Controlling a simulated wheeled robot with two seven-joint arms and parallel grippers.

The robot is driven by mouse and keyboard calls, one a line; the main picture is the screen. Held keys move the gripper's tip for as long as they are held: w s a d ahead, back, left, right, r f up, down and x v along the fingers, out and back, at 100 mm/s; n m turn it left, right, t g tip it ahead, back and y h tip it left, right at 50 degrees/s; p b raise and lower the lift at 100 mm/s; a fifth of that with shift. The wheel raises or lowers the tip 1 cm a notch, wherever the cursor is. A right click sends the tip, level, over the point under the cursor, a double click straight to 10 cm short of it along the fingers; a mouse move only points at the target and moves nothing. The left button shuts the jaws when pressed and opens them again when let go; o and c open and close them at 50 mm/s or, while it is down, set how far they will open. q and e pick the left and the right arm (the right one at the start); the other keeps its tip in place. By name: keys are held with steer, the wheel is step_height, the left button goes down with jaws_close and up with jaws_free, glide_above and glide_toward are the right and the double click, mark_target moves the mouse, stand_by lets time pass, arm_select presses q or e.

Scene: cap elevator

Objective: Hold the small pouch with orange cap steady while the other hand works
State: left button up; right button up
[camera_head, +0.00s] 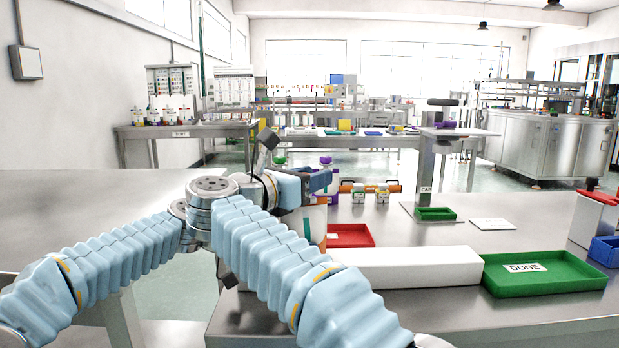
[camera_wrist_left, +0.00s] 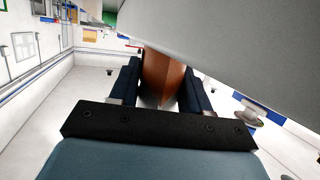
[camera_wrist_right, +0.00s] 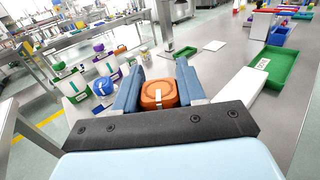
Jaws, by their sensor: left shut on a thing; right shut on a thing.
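The small pouch shows in the left wrist view as an orange-brown body (camera_wrist_left: 163,78) between the fingers of my left gripper (camera_wrist_left: 160,88), which is shut on it. Its orange cap (camera_wrist_right: 158,94) shows in the right wrist view, between the fingers of my right gripper (camera_wrist_right: 160,90), which is shut on it from above. My left gripper is mostly hidden there behind my right arm.
A red tray (camera_head: 352,240), a long white block (camera_head: 415,268) and a green DONE tray (camera_head: 575,280) lie on the bench. A small green tray (camera_head: 437,213) stands by the CAP post. Bottles with purple (camera_head: 326,161) and green caps and an orange rack (camera_head: 385,182) stand behind the grippers.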

steer(key=shift+d, duration=0.1)
stand_by(0.3)
steer(key=o, duration=1)
steer(key=v, duration=1.2)
